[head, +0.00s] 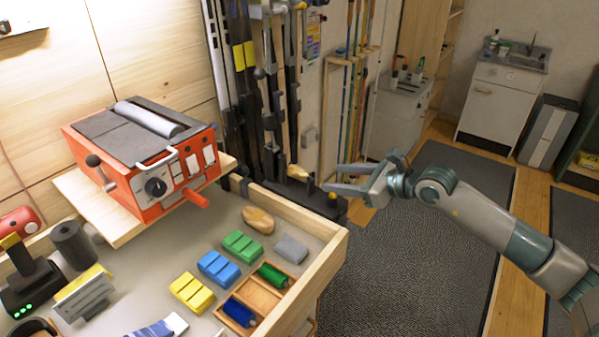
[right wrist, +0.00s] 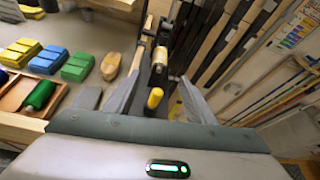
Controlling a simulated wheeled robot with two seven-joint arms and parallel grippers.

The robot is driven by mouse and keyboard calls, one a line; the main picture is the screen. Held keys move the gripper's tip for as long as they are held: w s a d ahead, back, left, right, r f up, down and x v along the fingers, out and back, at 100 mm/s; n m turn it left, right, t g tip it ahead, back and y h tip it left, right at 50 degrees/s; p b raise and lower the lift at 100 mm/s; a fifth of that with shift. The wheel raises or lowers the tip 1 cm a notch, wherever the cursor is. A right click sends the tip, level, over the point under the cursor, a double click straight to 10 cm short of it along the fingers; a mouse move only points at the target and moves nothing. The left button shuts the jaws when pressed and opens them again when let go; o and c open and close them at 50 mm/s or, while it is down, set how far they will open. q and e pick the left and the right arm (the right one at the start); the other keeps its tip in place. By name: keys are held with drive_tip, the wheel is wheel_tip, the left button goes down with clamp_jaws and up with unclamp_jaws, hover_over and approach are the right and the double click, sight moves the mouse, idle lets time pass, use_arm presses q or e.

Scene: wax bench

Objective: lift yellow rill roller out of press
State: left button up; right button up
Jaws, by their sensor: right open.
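The press (head: 318,200) is a dark, low device at the far corner of the bench. A small yellow piece (head: 298,172) shows at the press, which I take for the yellow rill roller. In the right wrist view a yellow rounded end (right wrist: 155,98) shows between my fingers, with a pale tan cylinder (right wrist: 160,57) beyond it. How the roller sits in the press is partly hidden. My right gripper (head: 332,178) is open and empty, just right of the press, fingers pointing left towards it. My left gripper is not in view.
A wooden tray (head: 262,297) holds a green roller (head: 273,275) and a blue roller (head: 238,312). Yellow, blue and green wax blocks (head: 243,246), a brush (head: 258,220) and a grey block (head: 291,249) lie nearby. A red machine (head: 150,190) stands left. Upright ski-like boards (head: 245,80) stand behind the press.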

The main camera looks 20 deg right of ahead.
sight(309, 174)
drive_tip(key=x, duration=0.6)
drive_tip(key=shift+w+a+f, duration=0.1)
drive_tip(key=shift+w, duration=0.05)
drive_tip(key=shift+w+a, duration=0.1)
drive_tip(key=shift+w, duration=0.05)
drive_tip(key=shift+b+x, duration=0.65)
drive_tip(key=shift+x, duration=1.95)
drive_tip(key=shift+a, duration=0.15)
drive_tip(key=shift+r, duration=0.25)
drive_tip(key=c, duration=1.2)
